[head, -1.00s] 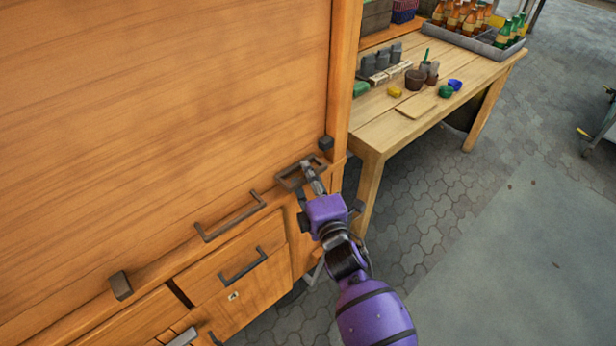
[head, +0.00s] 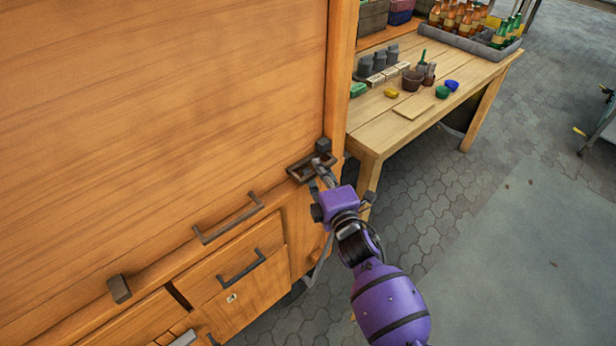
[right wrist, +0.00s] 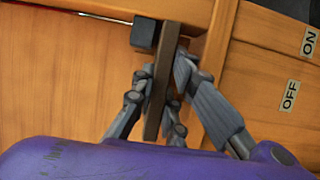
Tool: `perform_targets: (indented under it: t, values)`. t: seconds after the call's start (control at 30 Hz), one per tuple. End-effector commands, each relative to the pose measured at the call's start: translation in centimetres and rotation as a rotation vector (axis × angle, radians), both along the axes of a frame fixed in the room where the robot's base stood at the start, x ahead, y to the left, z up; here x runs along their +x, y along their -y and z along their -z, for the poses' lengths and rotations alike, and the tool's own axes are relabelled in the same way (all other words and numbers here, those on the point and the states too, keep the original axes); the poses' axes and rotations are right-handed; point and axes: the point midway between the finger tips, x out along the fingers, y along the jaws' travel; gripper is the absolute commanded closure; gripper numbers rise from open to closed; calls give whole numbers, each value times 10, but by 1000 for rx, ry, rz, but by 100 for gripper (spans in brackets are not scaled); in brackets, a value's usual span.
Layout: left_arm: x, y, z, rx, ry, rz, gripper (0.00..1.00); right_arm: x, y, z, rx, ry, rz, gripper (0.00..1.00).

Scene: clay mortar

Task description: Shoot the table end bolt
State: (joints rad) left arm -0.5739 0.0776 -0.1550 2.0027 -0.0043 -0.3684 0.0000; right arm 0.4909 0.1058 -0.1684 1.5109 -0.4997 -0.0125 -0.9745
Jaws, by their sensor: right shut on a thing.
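The end bolt (head: 298,178) is a dark metal piece with a rectangular loop handle, at the lower right corner of the big wooden panel. A dark square block (head: 323,146) sits at the loop's right end. My purple right gripper (head: 320,174) is shut on the bolt's handle. In the right wrist view, the grey fingers (right wrist: 166,102) stand on both sides of the dark bar (right wrist: 160,85), and its upper end lies close beside the dark block (right wrist: 145,34). The fingers partly hide the handle. My left gripper is not in view.
The wooden panel (head: 160,110) has a bar handle (head: 228,218), another dark block (head: 119,289) and drawers (head: 238,278) below. A workbench (head: 385,135) with pots and bottles stands behind right. ON and OFF labels (right wrist: 291,95) show in the wrist view.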

Motion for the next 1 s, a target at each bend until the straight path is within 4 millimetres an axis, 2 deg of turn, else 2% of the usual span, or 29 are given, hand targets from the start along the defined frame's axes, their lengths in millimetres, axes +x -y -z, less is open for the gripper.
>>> perform_targets:
  t: [0.1,0.33,0.37,0.5,0.73,0.83,1.0]
  values:
    - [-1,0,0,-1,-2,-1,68,6,7,0,-1,0,1,100]
    - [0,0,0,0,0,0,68,6,9,-1,-1,1,4,100]
    - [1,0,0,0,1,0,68,7,9,-1,-1,1,4,86]
    - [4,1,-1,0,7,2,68,6,8,-1,-1,1,4,68]
    - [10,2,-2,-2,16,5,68,6,7,0,0,0,2,68]
    - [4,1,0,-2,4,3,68,4,7,0,0,-1,2,68]
    - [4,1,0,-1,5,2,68,-14,13,2,-2,-3,2,68]
